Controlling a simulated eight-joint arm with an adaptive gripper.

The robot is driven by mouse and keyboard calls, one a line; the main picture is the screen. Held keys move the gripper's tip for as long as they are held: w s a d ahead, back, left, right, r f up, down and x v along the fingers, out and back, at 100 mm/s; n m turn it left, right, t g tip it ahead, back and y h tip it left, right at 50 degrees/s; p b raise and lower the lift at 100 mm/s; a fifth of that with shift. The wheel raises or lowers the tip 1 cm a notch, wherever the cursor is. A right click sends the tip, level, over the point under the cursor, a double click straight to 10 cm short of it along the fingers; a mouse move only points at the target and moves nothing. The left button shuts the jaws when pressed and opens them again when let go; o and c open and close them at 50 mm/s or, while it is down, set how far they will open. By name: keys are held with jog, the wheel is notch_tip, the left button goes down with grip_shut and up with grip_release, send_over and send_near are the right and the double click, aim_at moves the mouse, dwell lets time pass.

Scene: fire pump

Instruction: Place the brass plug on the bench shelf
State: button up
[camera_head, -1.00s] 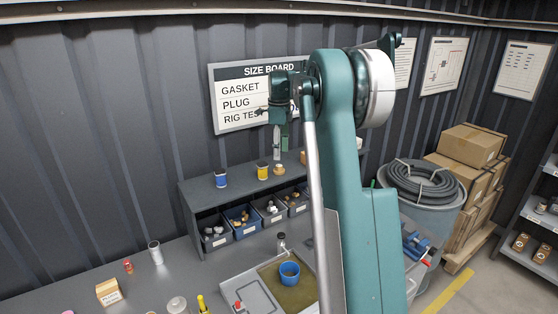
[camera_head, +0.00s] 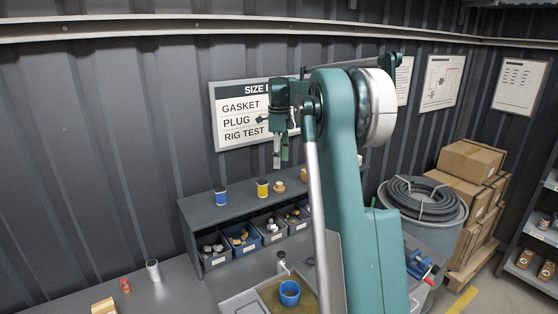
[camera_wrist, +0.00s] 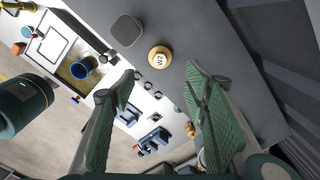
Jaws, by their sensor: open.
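The brass plug (camera_head: 278,187) stands on top of the bench shelf (camera_head: 241,200), to the right of the yellow container. In the wrist view the brass plug (camera_wrist: 159,57) shows from above, with a light round marked face, resting on the grey shelf surface (camera_wrist: 235,48) near its edge. My gripper (camera_head: 280,165) is above the plug, pointing down and apart from it. In the wrist view my gripper (camera_wrist: 155,88) has its two green fingers spread wide, with nothing held between them.
A blue container (camera_head: 221,196) and a yellow container (camera_head: 263,187) stand left of the plug on the shelf. Bins (camera_head: 242,237) of parts sit underneath. A blue cup (camera_head: 289,292) stands in a tray in front. The wall sign (camera_head: 240,118) is behind my gripper.

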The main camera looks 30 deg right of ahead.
jog(key=shift+a, duration=0.1)
jog(key=s+a+r+n+t, duration=0.25)
jog(key=s+a+n, duration=0.45)
jog(key=s+a, duration=0.45)
jog(key=s+a+r+n+t, duration=0.1)
jog(key=s+a+r+n, duration=0.4)
jog(key=s+a, duration=0.6)
jog(key=s+a+f+n+t, duration=0.1)
jog(key=s+a+f+n, duration=0.4)
jog(key=s, duration=0.3)
jog(key=s+a+f+n+t, duration=0.1)
jog(key=s+a+f+n, duration=0.4)
jog(key=s, duration=0.3)
jog(key=s+a+f+n+t, duration=0.1)
jog(key=s+a+f+n, duration=0.4)
jog(key=s, duration=0.4)
jog(key=shift+t, duration=0.35)
